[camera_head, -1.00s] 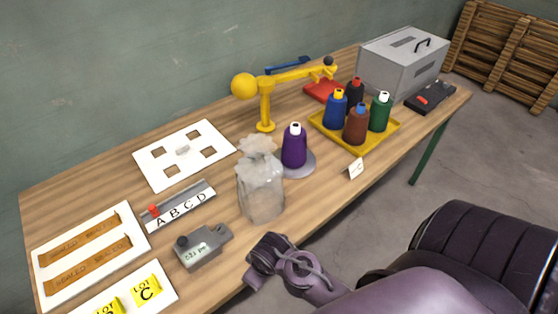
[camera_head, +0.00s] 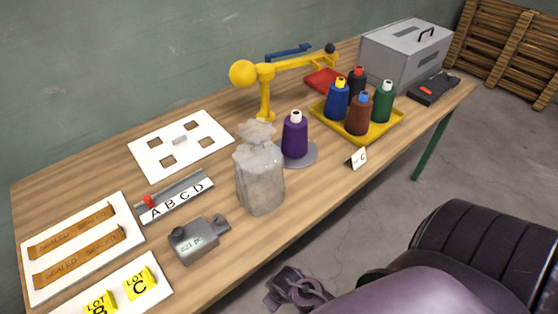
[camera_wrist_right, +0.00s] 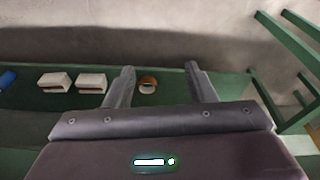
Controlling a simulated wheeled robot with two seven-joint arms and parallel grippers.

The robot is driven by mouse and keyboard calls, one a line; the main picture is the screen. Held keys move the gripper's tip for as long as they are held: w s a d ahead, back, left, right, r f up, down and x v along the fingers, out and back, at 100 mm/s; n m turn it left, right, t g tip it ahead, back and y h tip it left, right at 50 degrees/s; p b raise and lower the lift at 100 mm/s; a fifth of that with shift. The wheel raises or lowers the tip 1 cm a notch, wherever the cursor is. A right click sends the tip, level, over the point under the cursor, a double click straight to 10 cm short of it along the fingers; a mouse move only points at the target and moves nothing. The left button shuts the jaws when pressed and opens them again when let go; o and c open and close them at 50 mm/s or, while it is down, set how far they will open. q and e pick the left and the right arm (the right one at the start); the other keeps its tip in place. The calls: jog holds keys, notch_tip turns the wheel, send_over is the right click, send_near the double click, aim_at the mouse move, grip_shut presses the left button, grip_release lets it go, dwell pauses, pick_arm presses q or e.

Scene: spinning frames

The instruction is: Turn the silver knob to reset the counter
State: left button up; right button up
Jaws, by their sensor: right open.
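The counter (camera_head: 197,243) is a small grey box near the table's front edge at the left in the head view, with small characters on its front. A black knob sits at its left top, and a silver-grey knob (camera_head: 221,222) sticks out at its right end. My right gripper (camera_head: 296,290) is below and right of the counter, off the table's front edge and touching nothing that I can see. In the right wrist view its two fingers (camera_wrist_right: 160,80) are apart with nothing held. My left gripper is not in view.
A cloudy bag (camera_head: 260,182) stands right of the counter, near a purple bottle (camera_head: 294,138). An ABCD strip (camera_head: 180,198) lies behind the counter, and a LOT card (camera_head: 120,300) in front-left. In the wrist view, a green shelf (camera_wrist_right: 228,90) holds small boxes and an orange-brown roll.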

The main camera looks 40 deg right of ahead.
jog(key=shift+s+f, duration=0.25)
jog(key=shift+f, duration=0.45)
jog(key=shift+s+f, duration=0.2)
jog(key=shift+f, duration=0.5)
